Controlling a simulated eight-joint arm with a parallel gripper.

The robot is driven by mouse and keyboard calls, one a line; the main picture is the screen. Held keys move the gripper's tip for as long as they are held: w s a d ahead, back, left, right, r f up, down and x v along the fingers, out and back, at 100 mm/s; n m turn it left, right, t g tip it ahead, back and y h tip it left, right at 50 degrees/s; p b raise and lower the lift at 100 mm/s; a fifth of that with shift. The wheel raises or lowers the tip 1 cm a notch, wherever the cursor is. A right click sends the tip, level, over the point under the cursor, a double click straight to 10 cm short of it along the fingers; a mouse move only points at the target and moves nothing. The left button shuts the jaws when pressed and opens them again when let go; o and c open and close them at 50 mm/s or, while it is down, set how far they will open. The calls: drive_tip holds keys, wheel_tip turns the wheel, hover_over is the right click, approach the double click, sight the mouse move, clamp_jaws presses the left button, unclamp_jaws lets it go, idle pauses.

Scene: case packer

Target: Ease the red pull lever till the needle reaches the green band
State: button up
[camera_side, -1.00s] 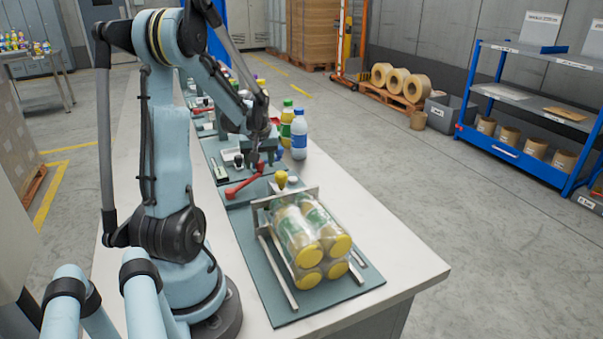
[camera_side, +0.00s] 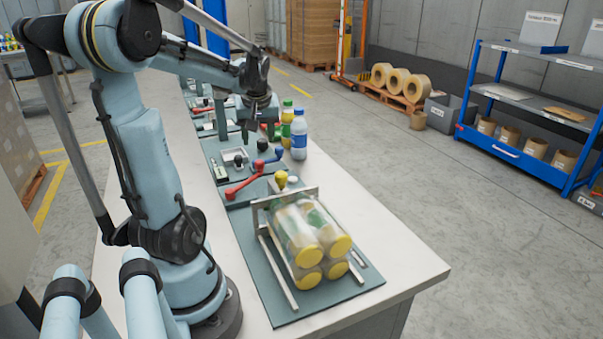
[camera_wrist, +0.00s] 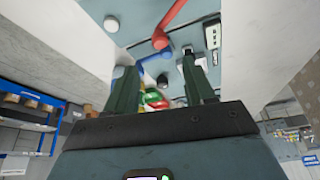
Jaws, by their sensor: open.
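The red pull lever (camera_side: 243,185) lies over the grey-green panel beside the bench's work area, with its round red end toward the left. It also shows at the top of the wrist view (camera_wrist: 172,22). My gripper (camera_side: 257,133) is open and empty above and behind the lever, apart from it. Its two dark green fingers stand wide apart in the wrist view (camera_wrist: 160,75). A small white gauge-like panel (camera_side: 220,172) sits left of the lever; it also shows in the wrist view (camera_wrist: 211,38). The needle and green band are too small to make out.
A blue-ended lever (camera_side: 270,160), a yellow knob (camera_side: 281,177) and a black knob (camera_side: 262,145) stand close by the red lever. Bottles (camera_side: 299,135) stand behind to the right. Clear yellow-lidded jars (camera_side: 305,240) sit in a metal frame in front.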

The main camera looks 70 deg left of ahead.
drive_tip(key=shift+v, duration=1.05)
drive_tip(key=w+d+m+t, duration=0.1)
drive_tip(key=w+d+m, duration=0.1)
drive_tip(key=d, duration=0.3)
drive_tip(key=w+d+m+t, duration=0.1)
drive_tip(key=w+d+m, duration=0.1)
drive_tip(key=d, duration=0.3)
drive_tip(key=w+d+m+t+h, duration=0.1)
drive_tip(key=w+d+m, duration=0.2)
drive_tip(key=d, duration=0.3)
drive_tip(key=shift+f+m+t, duration=0.3)
drive_tip(key=shift+f+m, duration=0.05)
drive_tip(key=shift+m, duration=0.05)
drive_tip(key=d+m+t+h, duration=0.1)
drive_tip(key=d+m, duration=0.1)
drive_tip(key=d, duration=0.3)
drive_tip(key=d+f+m+h, duration=0.1)
drive_tip(key=d+m, duration=0.2)
drive_tip(key=d, duration=0.2)
drive_tip(key=d+f+m+t+h, duration=0.1)
drive_tip(key=d+m, duration=0.1)
drive_tip(key=d, duration=0.3)
drive_tip(key=shift+s+d+f+m+t, duration=0.15)
drive_tip(key=shift+s+f+m+t, duration=0.05)
drive_tip(key=shift+s+m+t, duration=0.1)
